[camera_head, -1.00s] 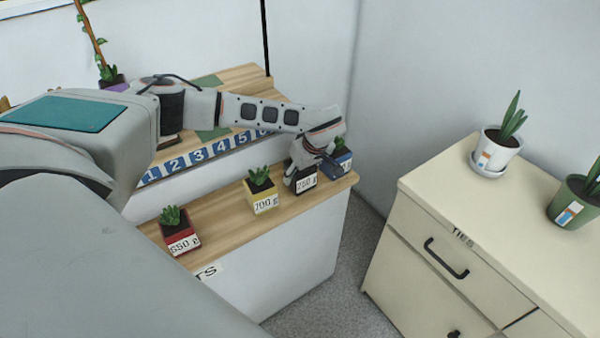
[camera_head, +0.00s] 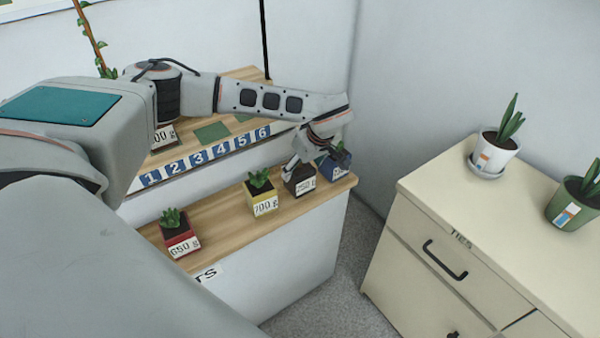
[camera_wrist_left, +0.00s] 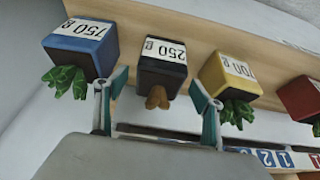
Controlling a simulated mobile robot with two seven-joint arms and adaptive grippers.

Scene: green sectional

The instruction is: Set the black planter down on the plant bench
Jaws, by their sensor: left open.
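The black planter (camera_head: 303,184), labelled 250 g, stands upright on the lower wooden ledge (camera_head: 220,218) of the bench, between the yellow planter (camera_head: 263,200) and the blue planter (camera_head: 338,169). My left gripper (camera_head: 317,161) is open just above and behind it. In the left wrist view the black planter (camera_wrist_left: 163,60) lies ahead of the gap between the spread fingers (camera_wrist_left: 158,90), with a brown plant in it. Nothing is between the fingertips. The head view hides that plant behind the gripper. My right gripper is not in view.
A red planter (camera_head: 179,238) stands at the ledge's left. The upper wooden level has numbered places 1 to 6 (camera_head: 205,154) and another labelled planter (camera_head: 164,136) partly behind my arm. A cream cabinet (camera_head: 465,238) with potted plants stands to the right.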

